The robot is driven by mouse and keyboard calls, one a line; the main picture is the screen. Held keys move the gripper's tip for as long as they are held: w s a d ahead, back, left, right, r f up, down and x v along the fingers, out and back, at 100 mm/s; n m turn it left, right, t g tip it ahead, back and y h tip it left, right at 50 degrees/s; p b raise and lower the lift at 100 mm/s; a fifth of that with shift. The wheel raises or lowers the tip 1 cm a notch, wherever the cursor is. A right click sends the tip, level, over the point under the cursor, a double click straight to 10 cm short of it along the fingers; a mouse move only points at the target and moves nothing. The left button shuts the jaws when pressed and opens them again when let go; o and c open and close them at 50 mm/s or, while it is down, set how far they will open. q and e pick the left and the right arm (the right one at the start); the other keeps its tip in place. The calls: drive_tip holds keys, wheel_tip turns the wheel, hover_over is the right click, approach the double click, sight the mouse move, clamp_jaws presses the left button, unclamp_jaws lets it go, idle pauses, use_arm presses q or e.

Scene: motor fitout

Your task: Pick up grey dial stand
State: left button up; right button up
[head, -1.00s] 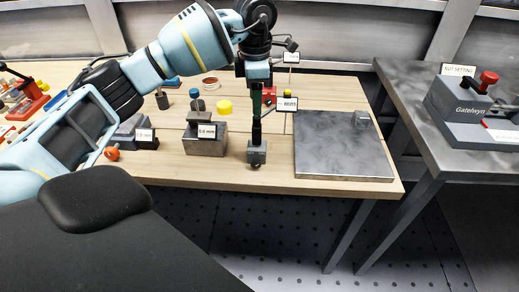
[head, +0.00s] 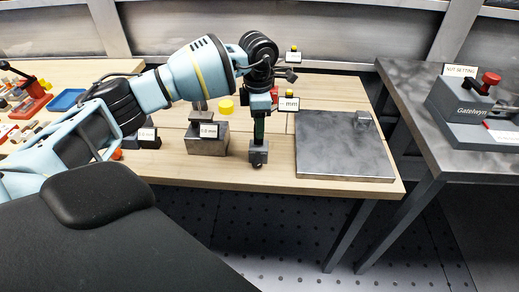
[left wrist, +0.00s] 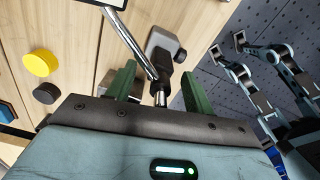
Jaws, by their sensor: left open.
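The dial itself is not clearly visible.
A dark metal plate (head: 343,150) lies right of the stand. A grey block with a 5.0 mm label (head: 208,131) stands to its left. A yellow round piece (head: 226,106) is behind. Another bench (head: 418,85) stands at right, beyond a gap.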

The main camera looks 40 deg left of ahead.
use_arm(q)
clamp_jaws()
idle(1.3)
drive_tip(key=shift+r, duration=0.1)
